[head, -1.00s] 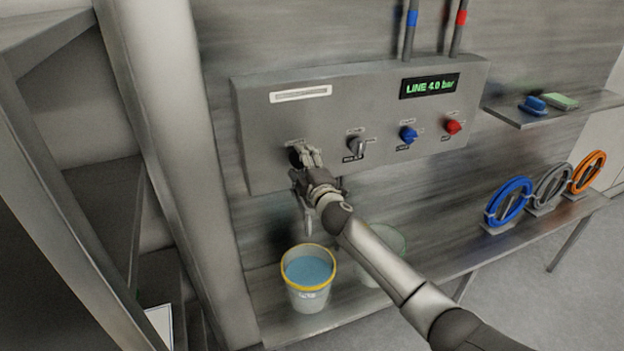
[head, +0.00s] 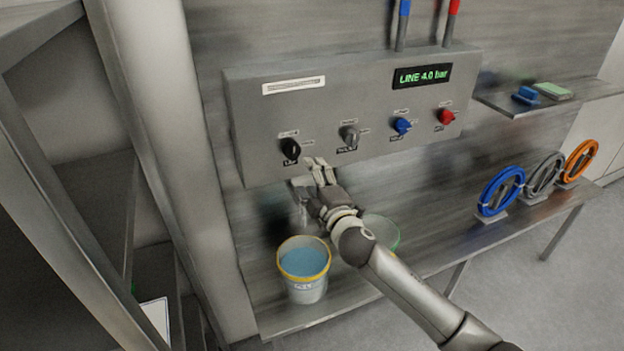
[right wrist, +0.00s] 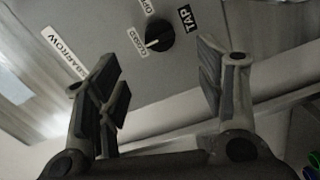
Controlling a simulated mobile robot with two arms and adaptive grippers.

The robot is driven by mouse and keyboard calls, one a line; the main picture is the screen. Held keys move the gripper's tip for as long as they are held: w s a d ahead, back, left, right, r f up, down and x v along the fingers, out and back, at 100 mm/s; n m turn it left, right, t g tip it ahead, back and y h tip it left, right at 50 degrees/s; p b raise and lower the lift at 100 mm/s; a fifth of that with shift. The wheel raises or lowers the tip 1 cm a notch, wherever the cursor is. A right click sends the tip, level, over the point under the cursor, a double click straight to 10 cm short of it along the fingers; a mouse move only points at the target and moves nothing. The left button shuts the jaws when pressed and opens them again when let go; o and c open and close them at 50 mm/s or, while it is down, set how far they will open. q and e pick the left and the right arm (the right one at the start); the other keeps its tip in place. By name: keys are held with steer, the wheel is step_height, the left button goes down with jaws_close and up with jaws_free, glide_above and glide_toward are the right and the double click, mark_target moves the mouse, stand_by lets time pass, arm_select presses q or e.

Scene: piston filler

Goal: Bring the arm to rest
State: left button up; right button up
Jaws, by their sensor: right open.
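My right gripper (head: 318,172) is open and empty, just below and in front of the control panel (head: 380,88) in the head view. The black knob (head: 290,149) is up and left of its fingertips, apart from them. In the right wrist view, a black knob (right wrist: 160,35) with a white mark shows beyond the two open fingers (right wrist: 163,92), beside a "TAP" label. My right arm reaches in from the lower right. My left gripper does not show.
A yellow-rimmed bucket (head: 303,272) with blue liquid stands below on the bench. A green-rimmed container (head: 385,232) is partly behind my arm.

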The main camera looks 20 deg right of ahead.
steer(key=s+d+f+m+g+b, duration=0.1)
steer(key=s+f+m+g, duration=0.35)
steer(key=f, duration=1.15)
steer(key=s+d+f+g+h+b, duration=0.15)
steer(key=s+f, duration=0.55)
steer(key=f, duration=0.8)
steer(key=s+d+f+m+g+b, duration=0.25)
steer(key=s+f, duration=0.35)
steer(key=f, duration=1)
steer(key=s+a+f+m+g, duration=0.1)
steer(key=s+f+m+g, duration=0.1)
steer(key=s+f, duration=0.7)
steer(key=s+a+f+m+g, duration=0.1)
steer(key=s+f+g, duration=0.2)
steer(key=s+f, duration=0.55)
steer(key=s+a+f+m+g+b, duration=0.1)
steer(key=s+f, duration=0.1)
steer(key=s, duration=0.9)
steer(key=s+a+f+m+g+b, duration=0.1)
steer(key=s+f+m+g, duration=0.1)
steer(key=s, duration=1)
steer(key=shift+s+a+f+y, duration=0.25)
steer(key=shift+a+f+y, duration=0.05)
steer(key=shift+a+y, duration=0.15)
